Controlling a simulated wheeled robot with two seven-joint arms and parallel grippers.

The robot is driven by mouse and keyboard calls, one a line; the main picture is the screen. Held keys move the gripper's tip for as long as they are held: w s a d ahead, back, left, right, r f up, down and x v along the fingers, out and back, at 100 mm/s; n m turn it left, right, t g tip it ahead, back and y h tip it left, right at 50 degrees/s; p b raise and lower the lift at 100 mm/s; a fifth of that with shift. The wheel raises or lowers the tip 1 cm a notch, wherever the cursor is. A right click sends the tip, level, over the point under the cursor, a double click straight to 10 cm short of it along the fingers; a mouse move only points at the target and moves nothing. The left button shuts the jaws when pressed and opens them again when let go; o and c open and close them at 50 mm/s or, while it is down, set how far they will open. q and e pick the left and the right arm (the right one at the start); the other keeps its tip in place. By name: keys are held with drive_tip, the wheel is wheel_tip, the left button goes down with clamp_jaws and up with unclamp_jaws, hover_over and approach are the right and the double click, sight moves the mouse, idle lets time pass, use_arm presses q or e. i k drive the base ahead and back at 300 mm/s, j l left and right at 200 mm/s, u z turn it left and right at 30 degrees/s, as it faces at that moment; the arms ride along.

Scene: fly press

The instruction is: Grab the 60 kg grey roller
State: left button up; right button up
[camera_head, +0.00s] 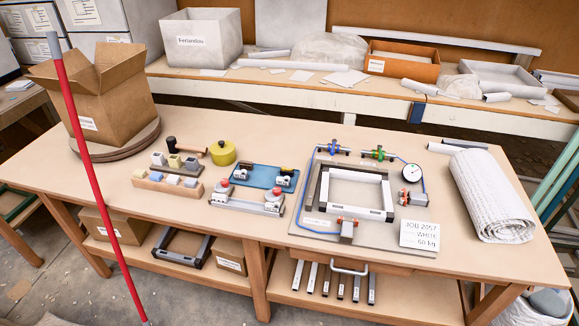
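Neither of my grippers is in view. I cannot tell for sure which thing is the 60 kg grey roller. A blue tray (262,177) on the table holds two small white-and-dark devices (283,179). A grey bar in front of it carries two red-topped devices (272,200). A small rack at the left holds several grey and yellowish blocks (158,159). A card (419,236) at the right reads "JOB 2057 WHITE 60 kg". A grey-and-black frame (350,192) with a round gauge (412,173) is fixed on a board behind the card.
A red pole (92,170) stands in front of the table's left part. An open cardboard box (108,105) sits on a round base. Several metal bars (326,280) are underneath.

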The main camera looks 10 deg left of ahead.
sight(275, 207)
drive_tip(key=j+z, duration=0.1)
drive_tip(key=z, duration=0.2)
drive_tip(key=j+z, duration=0.1)
drive_tip(key=z, duration=0.25)
drive_tip(key=j+z, duration=0.25)
drive_tip(key=j, duration=0.35)
drive_tip(key=k+j+z, duration=0.1)
drive_tip(key=j+z, duration=0.15)
drive_tip(key=j, duration=0.3)
drive_tip(key=k+j, duration=0.1)
drive_tip(key=j, duration=0.4)
drive_tip(key=k+j, duration=0.1)
drive_tip(key=j, duration=0.35)
drive_tip(key=z, duration=0.05)
